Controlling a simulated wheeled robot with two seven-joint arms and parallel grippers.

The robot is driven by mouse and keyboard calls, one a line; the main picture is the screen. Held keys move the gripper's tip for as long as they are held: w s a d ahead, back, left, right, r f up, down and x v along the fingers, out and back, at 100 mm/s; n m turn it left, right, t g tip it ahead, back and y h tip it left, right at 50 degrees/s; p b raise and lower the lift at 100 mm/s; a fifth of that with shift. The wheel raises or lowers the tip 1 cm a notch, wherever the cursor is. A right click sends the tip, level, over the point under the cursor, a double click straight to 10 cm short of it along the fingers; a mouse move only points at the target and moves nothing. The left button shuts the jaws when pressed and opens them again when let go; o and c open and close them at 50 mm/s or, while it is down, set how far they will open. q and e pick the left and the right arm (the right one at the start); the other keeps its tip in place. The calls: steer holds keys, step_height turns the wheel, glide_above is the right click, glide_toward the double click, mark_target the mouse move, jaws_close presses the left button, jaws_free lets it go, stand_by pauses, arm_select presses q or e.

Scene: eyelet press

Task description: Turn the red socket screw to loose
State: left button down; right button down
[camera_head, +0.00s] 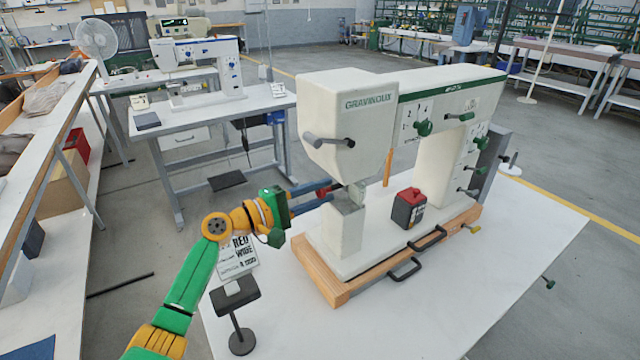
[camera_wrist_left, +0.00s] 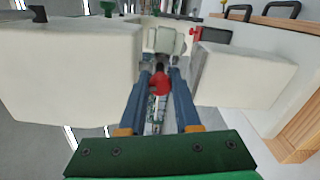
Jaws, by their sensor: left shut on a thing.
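The cream eyelet press (camera_head: 345,120) stands on a wooden-edged base on a white table. The red socket screw (camera_head: 323,191) shows at the lower front of the press head, beside the pedestal. My left gripper (camera_head: 318,196) reaches in from the left with its blue fingers at the screw. In the left wrist view, the red screw head (camera_wrist_left: 159,83) lies between the two blue fingers of the left gripper (camera_wrist_left: 160,76), which are shut on it. The fingers hide part of the screw, and its turn angle cannot be told. My right gripper is not in view.
A sign reading RED WIDE (camera_head: 238,256) stands on a small black stand left of the press. A red and black box (camera_head: 409,210) sits on the base. Grey lever (camera_head: 328,140) and green knobs (camera_head: 424,128) stick out of the press. The table's front right is clear.

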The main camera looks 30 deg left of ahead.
arm_select(q)
steer(key=n+p, duration=0.2)
steer(key=n, duration=0.1)
steer(key=n+p, duration=0.1)
steer(key=shift+r+n, duration=0.25)
steer(key=shift+n, duration=0.05)
steer(key=shift+f+n+p, duration=0.15)
steer(key=shift+n+p, duration=1.05)
steer(key=shift+n, duration=0.8)
steer(key=shift+f, duration=0.1)
steer(key=c, duration=0.6)
jaws_free()
steer(key=b+v, duration=0.1)
steer(key=v, duration=0.6)
steer(key=shift+b, duration=0.35)
